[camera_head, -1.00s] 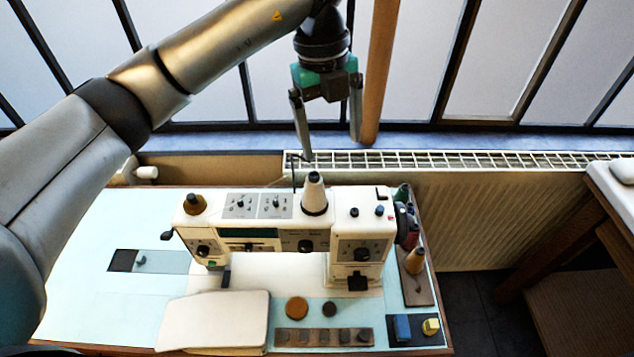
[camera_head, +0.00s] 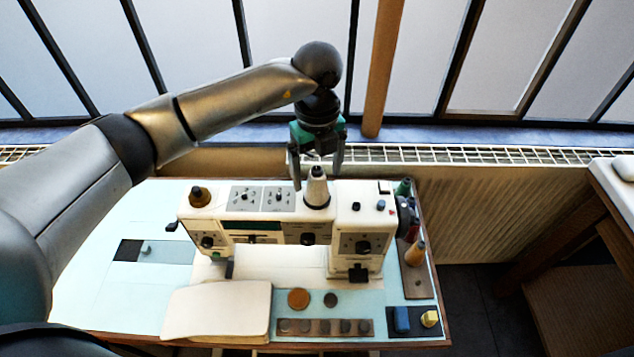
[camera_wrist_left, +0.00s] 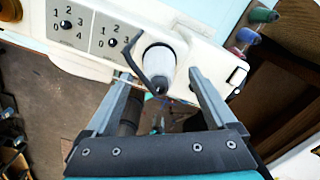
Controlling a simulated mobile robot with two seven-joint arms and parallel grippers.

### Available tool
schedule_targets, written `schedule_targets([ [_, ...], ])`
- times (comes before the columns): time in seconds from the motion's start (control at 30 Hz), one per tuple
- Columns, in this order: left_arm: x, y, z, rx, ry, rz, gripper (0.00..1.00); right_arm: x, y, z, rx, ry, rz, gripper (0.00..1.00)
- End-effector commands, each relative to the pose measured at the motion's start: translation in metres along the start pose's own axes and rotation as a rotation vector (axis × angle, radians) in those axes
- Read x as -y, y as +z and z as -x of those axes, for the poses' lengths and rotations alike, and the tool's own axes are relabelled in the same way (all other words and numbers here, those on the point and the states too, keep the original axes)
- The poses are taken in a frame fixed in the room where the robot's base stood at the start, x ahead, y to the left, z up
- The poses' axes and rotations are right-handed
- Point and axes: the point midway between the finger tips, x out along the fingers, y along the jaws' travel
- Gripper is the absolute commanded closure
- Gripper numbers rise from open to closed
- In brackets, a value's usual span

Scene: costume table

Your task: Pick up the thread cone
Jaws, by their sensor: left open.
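A white thread cone (camera_head: 317,190) with a dark tip stands upright on top of the sewing machine (camera_head: 272,226), right of the dial panels. In the left wrist view the cone (camera_wrist_left: 158,58) shows just beyond and roughly between the fingertips. My left gripper (camera_head: 317,181) points down over the cone, open and empty, with one finger on each side in the picture. I cannot tell whether the fingers are level with the cone's tip or touch it. The left gripper (camera_wrist_left: 158,77) looks open in the wrist view too. My right gripper is not in view.
A brown spool (camera_head: 200,196) sits on the machine's left end. Several coloured spools and a tan cone (camera_head: 415,252) stand at the table's right side. A dark thin guide (camera_wrist_left: 144,66) bends beside the cone. A radiator (camera_head: 480,155) runs behind the table.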

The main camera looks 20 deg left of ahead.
Motion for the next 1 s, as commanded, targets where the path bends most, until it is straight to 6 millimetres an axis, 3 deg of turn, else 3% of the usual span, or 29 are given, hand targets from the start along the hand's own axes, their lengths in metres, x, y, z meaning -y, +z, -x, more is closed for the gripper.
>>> schedule_targets([
  [0.2, -0.001, -0.002, -0.029, -0.001, 0.002, 0.001, 0.1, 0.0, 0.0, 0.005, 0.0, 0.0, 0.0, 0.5],
  [0.5, -0.001, -0.001, -0.033, 0.0, -0.001, 0.0, 0.11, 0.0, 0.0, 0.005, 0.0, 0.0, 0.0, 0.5],
  [1.0, -0.001, -0.001, -0.032, 0.0, -0.001, 0.0, 0.67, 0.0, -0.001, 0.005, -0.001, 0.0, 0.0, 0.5],
])
